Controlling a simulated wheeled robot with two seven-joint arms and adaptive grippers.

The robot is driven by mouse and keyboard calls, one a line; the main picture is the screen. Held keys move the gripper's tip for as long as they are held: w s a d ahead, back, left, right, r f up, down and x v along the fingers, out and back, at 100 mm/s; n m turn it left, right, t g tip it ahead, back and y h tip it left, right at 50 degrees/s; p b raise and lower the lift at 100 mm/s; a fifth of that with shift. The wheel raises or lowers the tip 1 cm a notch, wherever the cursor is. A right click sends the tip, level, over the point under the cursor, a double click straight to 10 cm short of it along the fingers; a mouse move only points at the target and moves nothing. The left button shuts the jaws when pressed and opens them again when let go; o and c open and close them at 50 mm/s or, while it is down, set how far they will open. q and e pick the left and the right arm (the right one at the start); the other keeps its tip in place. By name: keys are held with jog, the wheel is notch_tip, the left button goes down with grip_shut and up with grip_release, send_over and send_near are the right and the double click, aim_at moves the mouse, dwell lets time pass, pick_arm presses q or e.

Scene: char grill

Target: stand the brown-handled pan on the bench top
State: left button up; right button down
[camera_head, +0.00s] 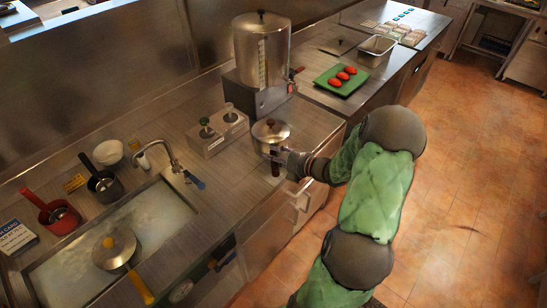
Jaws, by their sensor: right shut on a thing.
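The brown-handled pan (271,131) is a steel pan with a lid and a dark knob. It is upright at the front edge of the bench top (232,165), below the big steel urn. I cannot tell whether its base touches the bench. My right gripper (284,160) is shut on the pan at its near side, around the handle, which it partly hides. The dark brown end of the handle shows just below the jaws. My left gripper is not in view.
A steel urn (262,60) stands behind the pan. A two-knobbed steel box (217,131) is to its left. A sink (160,215) with a yellow-handled pan (114,248) lies further left. A green tray (341,80) holds red items. Bare bench lies between box and front edge.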

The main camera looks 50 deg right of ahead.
jog(key=shift+w+d+f, duration=0.55)
jog(key=shift+d+f, duration=0.1)
jog(key=shift+f, duration=0.1)
notch_tip(320, 180, down, 3)
jog(key=shift+f+b, duration=0.1)
jog(key=shift+b, duration=0.2)
jog(key=c, duration=0.8)
grip_release()
jog(key=shift+f, duration=0.2)
jog(key=shift+c, duration=0.2)
jog(key=v, duration=1.2)
jog(key=shift+p, duration=0.4)
jog(key=shift+a, duration=0.15)
